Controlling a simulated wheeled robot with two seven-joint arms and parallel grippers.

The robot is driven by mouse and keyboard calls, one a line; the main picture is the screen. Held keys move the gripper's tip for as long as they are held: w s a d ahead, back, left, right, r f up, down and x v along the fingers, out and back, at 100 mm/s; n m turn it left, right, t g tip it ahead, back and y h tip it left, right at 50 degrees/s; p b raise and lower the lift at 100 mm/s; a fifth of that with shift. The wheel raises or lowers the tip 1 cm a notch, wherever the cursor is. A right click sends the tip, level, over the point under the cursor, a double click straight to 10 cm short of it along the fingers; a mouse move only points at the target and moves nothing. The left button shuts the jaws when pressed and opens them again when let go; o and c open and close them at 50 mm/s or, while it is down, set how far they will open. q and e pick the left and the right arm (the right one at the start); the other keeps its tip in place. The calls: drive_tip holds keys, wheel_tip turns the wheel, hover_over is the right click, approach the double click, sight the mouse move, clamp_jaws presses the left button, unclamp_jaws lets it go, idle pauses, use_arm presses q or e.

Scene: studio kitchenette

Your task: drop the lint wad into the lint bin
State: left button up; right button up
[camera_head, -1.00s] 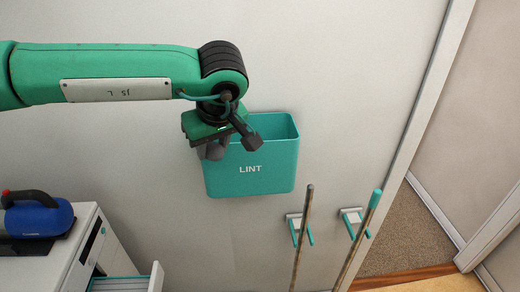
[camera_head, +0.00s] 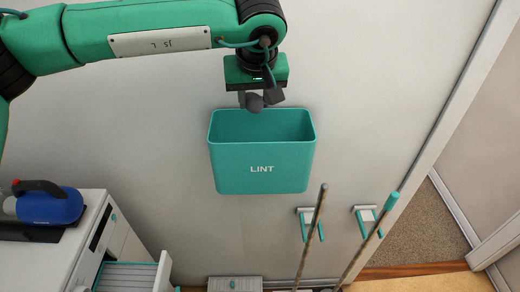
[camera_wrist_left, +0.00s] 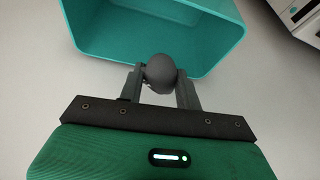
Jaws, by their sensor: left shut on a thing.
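The teal lint bin (camera_head: 262,170), marked LINT, is fixed on the wall in the middle of the head view, open at the top. It also shows in the left wrist view (camera_wrist_left: 90,25), beyond the fingertips. My left gripper (camera_head: 262,98) is shut on the grey, roundish lint wad (camera_head: 255,103). In the head view the wad shows just above the bin's back rim. In the left wrist view the wad (camera_wrist_left: 160,72) sits between the two fingers, overlapping the bin's near edge. My right gripper is not in view.
Two poles (camera_head: 311,235) hang on wall hooks right of the bin. A white cabinet (camera_head: 40,262) with an open drawer (camera_head: 130,277) stands at lower left, with a blue handheld device (camera_head: 50,206) on top. The wall around the bin is clear.

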use_arm(q)
wheel_tip(320, 180, down, 5)
drive_tip(key=shift+f+b, duration=0.1)
drive_tip(key=shift+b, duration=0.9)
drive_tip(key=o, duration=1)
drive_tip(key=shift+o, duration=0.2)
drive_tip(key=b+v, duration=0.4)
drive_tip(key=v, duration=1)
drive_tip(key=shift+b, duration=0.3)
drive_tip(key=shift+f, duration=0.1)
